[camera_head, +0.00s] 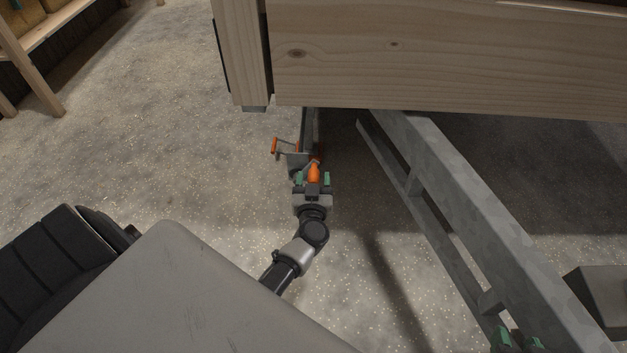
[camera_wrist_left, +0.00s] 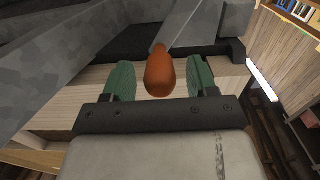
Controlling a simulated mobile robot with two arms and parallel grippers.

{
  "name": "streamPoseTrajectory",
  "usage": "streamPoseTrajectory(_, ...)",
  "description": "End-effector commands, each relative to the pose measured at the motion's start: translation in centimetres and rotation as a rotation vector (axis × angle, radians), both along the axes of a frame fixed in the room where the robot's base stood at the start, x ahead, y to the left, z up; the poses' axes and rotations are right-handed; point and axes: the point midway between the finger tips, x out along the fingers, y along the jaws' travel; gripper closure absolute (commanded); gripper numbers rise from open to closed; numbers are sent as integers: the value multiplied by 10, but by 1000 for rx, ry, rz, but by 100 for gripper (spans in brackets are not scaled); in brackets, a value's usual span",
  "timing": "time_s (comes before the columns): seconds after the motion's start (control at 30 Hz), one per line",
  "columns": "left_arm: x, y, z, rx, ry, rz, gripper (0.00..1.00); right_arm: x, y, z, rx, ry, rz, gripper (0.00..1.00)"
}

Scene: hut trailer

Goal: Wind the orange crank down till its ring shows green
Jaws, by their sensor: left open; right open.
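An orange crank handle (camera_head: 314,172) sits between the two green finger pads of my left gripper (camera_head: 313,179), under the trailer's front edge. In the left wrist view the orange handle (camera_wrist_left: 160,76) stands between the pads of my left gripper (camera_wrist_left: 155,82), with gaps on both sides. That gripper is open around it, not closed on it. A second orange grip (camera_head: 275,146) on a thin bar shows just beyond, to the left. I cannot make out a ring or its colour. My right gripper (camera_head: 520,341) is open and empty at the bottom right, partly cut off by the frame.
A grey steel frame beam (camera_head: 440,175) runs diagonally to the right of my left gripper. The wooden trailer wall (camera_head: 440,55) hangs above and beyond. Speckled floor (camera_head: 170,130) is clear to the left. A wooden shelf (camera_head: 55,35) stands at the far left.

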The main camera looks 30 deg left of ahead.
Motion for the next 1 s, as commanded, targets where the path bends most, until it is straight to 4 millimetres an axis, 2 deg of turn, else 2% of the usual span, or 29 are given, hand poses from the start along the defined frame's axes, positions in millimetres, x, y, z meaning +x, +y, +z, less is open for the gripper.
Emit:
streamPoseTrajectory(0.37, 5, 3, 1, 1, -1, 0, 42, 4, 2, 4, 8, -34, 2, 57)
streamPoseTrajectory(0.73, 4, 3, 0, 0, 0, 0, 97, 3, 2, 3, 8, -33, 2, 57)
streamPoseTrajectory(0.77, 4, 3, 0, 0, 0, 0, 100, 3, 2, 3, 8, -32, 2, 57)
streamPoseTrajectory(1.0, 4, 3, 0, 7, 4, 0, 100, 3, 1, 3, 6, -23, 2, 57)
